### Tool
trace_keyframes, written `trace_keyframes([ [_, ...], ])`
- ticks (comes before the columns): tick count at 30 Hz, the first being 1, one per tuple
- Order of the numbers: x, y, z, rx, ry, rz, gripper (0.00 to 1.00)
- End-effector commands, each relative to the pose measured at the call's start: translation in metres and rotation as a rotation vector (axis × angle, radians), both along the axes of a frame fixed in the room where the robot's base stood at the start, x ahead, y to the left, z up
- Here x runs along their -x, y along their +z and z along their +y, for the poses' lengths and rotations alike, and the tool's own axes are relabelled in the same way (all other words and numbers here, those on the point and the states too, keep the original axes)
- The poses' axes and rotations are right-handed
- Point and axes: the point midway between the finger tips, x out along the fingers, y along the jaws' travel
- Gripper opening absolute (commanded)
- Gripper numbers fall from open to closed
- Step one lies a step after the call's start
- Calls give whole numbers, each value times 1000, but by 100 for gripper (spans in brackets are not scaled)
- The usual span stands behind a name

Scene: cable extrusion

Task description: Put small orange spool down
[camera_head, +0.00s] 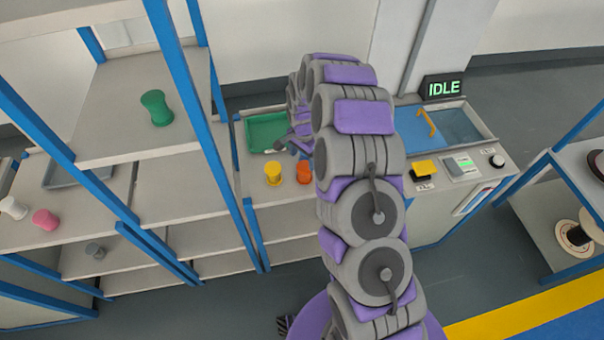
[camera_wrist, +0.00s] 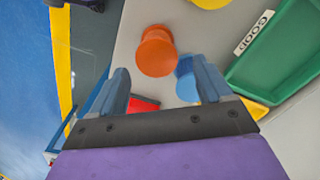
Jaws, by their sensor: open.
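The small orange spool (camera_head: 303,173) stands upright on the grey counter in the head view, just right of a yellow spool (camera_head: 273,173). In the wrist view the orange spool (camera_wrist: 157,52) lies just beyond my open fingertips, and no finger appears to touch it. My gripper (camera_wrist: 160,78) is open, with one blue finger on each side and nothing held. In the head view my gripper (camera_head: 290,143) is near the green tray, behind the spools, and is partly hidden by my arm.
A green tray (camera_head: 252,136) sits on the counter; its "GOOD" label (camera_wrist: 254,33) shows in the wrist view. A blue round object (camera_wrist: 187,82) and a red piece (camera_wrist: 145,104) show between the fingers. A machine with an IDLE sign (camera_head: 443,88) stands at right.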

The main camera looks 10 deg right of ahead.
Motion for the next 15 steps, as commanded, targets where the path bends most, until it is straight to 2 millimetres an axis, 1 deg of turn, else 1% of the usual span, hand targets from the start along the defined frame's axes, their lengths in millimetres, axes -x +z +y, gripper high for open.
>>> trace_keyframes([
  [1,1,-12,-2,-1,-1,6,79],
  [3,1,-21,-3,-2,-1,4,79],
  [10,0,-33,0,0,-1,-1,79],
  [14,0,-51,1,2,-1,1,79],
  [15,1,-58,2,3,-1,3,79],
])
